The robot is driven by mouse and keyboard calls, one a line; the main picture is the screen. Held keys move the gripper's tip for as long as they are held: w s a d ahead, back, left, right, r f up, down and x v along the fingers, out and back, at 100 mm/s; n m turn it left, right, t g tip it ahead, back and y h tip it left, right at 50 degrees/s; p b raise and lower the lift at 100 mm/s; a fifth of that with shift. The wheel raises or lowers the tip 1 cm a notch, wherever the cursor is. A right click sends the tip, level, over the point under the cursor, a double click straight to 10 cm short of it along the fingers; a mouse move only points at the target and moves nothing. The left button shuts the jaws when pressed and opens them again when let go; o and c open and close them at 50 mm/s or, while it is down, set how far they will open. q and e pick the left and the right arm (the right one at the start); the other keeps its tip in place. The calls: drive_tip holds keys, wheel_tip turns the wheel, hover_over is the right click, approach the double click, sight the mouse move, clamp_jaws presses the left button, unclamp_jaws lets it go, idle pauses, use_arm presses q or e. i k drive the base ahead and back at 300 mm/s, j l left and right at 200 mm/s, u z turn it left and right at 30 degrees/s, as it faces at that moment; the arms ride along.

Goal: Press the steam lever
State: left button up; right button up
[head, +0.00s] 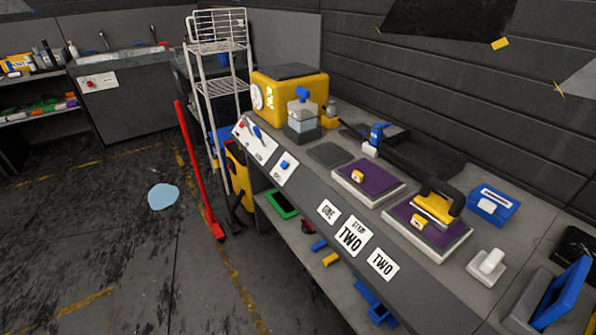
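No label that I can read names a steam lever. A small blue lever (258,131) sticks up from a white plate (262,149) at the bench's front left, beside a yellow machine (262,88) with a round dial. A second white plate with a blue knob (284,164) is just right of it. A larger blue tilted flap (562,290) stands on a grey box at the lower right corner, partly cut off. I cannot tell which of these is the steam lever. Neither of my grippers is in view.
The bench carries purple pads (370,183), a black-handled yellow tool (436,204), a blue box (493,205) and a clear blue-topped container (302,120). A red pole (196,165) and a wire rack (222,75) stand left. A pale blue puddle (163,196) lies on the open floor.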

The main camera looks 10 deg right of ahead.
sight(258, 133)
drive_tip(key=z, duration=0.5)
drive_tip(key=i+j+z, duration=0.3)
drive_tip(key=j, duration=0.3)
drive_tip(key=i+j+z, duration=0.35)
drive_tip(key=j, duration=0.3)
drive_tip(key=i+j+z, duration=0.15)
drive_tip(key=j, duration=0.2)
drive_tip(key=i+j+z, duration=0.15)
drive_tip(key=j, duration=0.2)
drive_tip(key=i+j, duration=0.1)
drive_tip(key=j, duration=0.3)
drive_tip(key=i+j, duration=0.1)
drive_tip(key=j, duration=0.75)
drive_tip(key=i, duration=0.05)
